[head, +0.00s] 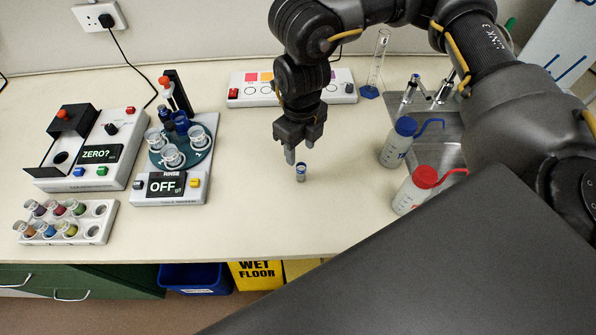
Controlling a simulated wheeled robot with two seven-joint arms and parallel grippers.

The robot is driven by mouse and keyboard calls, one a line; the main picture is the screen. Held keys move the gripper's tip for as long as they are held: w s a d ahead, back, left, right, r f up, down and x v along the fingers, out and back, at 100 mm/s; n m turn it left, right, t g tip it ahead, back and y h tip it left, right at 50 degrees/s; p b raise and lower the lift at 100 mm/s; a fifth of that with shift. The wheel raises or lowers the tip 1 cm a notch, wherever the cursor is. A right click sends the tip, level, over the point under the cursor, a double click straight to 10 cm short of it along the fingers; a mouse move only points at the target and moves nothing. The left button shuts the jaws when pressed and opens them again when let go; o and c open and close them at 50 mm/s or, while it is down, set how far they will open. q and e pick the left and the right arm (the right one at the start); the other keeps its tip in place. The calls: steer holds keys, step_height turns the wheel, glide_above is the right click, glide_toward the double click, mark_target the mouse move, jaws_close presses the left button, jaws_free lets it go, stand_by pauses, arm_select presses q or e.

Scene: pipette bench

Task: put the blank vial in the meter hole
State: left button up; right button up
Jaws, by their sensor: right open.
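A small clear vial with a blue band (300,173) stands upright on the open bench, and I take it for the blank vial. My right gripper (300,152) points down just above it, open; I cannot tell whether the fingertips touch it. The meter (125,150) stands at the left and its display reads "ZERO?". Its lid is up, and the round dark meter hole (61,158) shows uncovered and looks empty. My left gripper is not in view.
A white rack (82,236) with several coloured vials lies in front of the meter. A rinse device (184,188) showing "OFF" stands between meter and vial. Blue-capped (398,150) and red-capped (412,195) bottles stand right, near a sink. The bench's middle front is clear.

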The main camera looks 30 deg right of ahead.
mark_target(300, 166)
step_height(300, 166, down, 3)
steer(key=shift+r, duration=0.15)
step_height(300, 166, down, 5)
steer(key=shift+d+r+p, duration=0.1)
steer(key=shift+p, duration=0.9)
jaws_close()
steer(key=shift+r, duration=0.1)
